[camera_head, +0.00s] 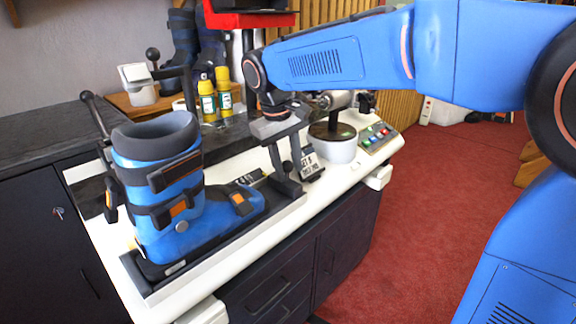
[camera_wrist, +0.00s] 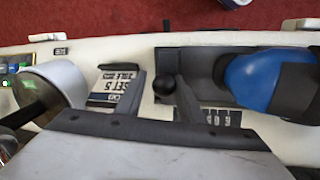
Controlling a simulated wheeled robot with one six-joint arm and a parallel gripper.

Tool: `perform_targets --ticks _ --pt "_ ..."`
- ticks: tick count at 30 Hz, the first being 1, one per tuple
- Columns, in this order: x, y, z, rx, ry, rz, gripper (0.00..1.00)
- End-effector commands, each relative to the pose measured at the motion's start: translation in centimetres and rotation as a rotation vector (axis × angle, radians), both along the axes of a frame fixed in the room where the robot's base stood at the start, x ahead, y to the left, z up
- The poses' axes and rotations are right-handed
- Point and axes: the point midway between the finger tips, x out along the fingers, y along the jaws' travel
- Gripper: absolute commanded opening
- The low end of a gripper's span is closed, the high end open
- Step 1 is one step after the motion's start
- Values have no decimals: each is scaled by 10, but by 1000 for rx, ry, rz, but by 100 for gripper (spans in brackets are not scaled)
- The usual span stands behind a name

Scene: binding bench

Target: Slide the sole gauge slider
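The sole gauge slider shows a round black knob (camera_wrist: 164,86) in the wrist view, and the knob (camera_head: 287,167) is small in the head view, just past the boot's toe. My gripper (camera_head: 292,172) reaches down over it. In the wrist view the two grey fingers of my gripper (camera_wrist: 158,82) stand apart, with the knob between them and closer to the right finger. I cannot tell whether that finger touches it. The blue ski boot (camera_head: 172,190) stands upright on the dark rail (camera_head: 220,248); its toe (camera_wrist: 250,78) shows in the wrist view.
A tilted display card (camera_head: 311,164) stands close right of the fingers. Beyond it are a white round pot (camera_head: 333,146) and a button panel (camera_head: 376,136). Yellow bottles (camera_head: 223,90) stand behind. Red carpet (camera_head: 440,200) lies open at the right.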

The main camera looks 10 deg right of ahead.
Motion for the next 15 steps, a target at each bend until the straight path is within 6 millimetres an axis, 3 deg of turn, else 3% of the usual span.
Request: perform_targets --ticks 8,15 --pt "-1 3 17 1 -2 0 33" --pt "-5 11 62 2 -4 1 33"
